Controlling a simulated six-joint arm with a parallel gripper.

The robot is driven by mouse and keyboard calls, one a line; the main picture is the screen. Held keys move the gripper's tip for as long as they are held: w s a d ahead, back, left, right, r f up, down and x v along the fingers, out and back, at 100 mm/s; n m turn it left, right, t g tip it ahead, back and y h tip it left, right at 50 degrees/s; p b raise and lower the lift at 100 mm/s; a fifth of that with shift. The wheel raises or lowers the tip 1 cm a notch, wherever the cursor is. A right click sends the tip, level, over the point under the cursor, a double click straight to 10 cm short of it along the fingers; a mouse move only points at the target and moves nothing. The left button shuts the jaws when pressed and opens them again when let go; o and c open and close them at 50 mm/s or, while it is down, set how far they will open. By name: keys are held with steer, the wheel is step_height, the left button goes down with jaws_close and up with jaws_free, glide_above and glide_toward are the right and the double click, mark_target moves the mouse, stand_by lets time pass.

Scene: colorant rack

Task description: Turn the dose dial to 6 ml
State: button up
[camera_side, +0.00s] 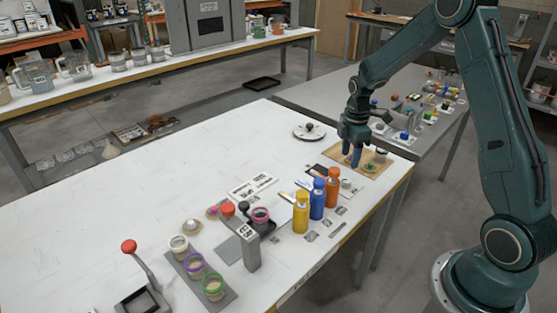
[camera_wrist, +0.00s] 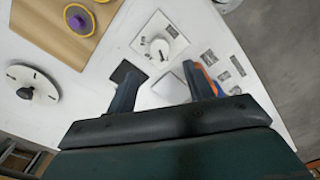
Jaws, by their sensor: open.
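In the side view the dial (camera_side: 346,185) is small, beside the orange bottle. Its marks are too small to read, so its setting cannot be told. My gripper (camera_side: 350,157) points down above the near edge of the brown board. Its two fingers are apart with nothing held between them, as the wrist view (camera_wrist: 163,82) shows. The gripper does not touch the dial.
Orange (camera_side: 333,188), blue (camera_side: 318,200) and yellow (camera_side: 301,213) bottles stand in a row close to the dial. A round disc with a black knob (camera_side: 308,131) and the brown board (camera_side: 380,164) lie nearby. The white table (camera_side: 200,160) is clear at its back left.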

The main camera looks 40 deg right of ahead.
mark_target(346, 180)
step_height(346, 180, down, 8)
steer(key=shift+f, duration=0.25)
stand_by(0.4)
steer(key=c, duration=1)
